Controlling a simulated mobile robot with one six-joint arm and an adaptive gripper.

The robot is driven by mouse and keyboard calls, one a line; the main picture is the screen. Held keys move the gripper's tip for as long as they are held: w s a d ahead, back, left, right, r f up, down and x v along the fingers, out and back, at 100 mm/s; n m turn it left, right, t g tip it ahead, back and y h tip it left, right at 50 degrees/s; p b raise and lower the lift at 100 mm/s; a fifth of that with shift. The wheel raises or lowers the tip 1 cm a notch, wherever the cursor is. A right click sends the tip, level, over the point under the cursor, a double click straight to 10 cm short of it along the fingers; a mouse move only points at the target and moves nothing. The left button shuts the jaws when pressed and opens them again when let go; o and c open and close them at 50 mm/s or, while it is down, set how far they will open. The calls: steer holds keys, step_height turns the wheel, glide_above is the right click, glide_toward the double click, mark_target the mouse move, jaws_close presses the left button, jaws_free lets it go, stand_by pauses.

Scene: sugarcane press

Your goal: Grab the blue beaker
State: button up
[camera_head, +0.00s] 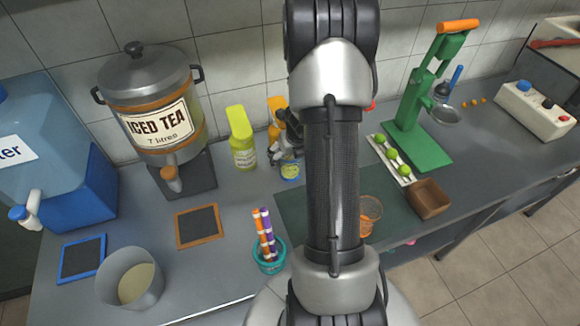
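A small blue-rimmed beaker (290,172), likely the blue beaker, stands near the back of the counter with something yellow-green in it. My gripper (286,156) is just above and behind it in the picture and overlaps its upper part. My own arm runs down the middle of the view and hides the area to the right of the beaker. The fingers are small and dark, so I cannot tell whether they touch the beaker or are open or shut.
A yellow-green bottle (242,140) stands left of the gripper, and an orange bottle (276,104) is behind it. An iced tea dispenser (150,100) is left; a green press (420,120) and brown bowl (430,199) are right.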

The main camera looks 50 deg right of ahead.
steer(key=shift+c, duration=0.5)
steer(key=c, duration=1.6)
steer(key=shift+o, duration=0.2)
steer(key=shift+r, duration=0.2)
steer(key=s+a+b, duration=0.4)
steer(key=s, duration=0.3)
step_height(320, 180, up, 15)
steer(key=p, duration=1.3)
steer(key=shift+f, duration=0.2)
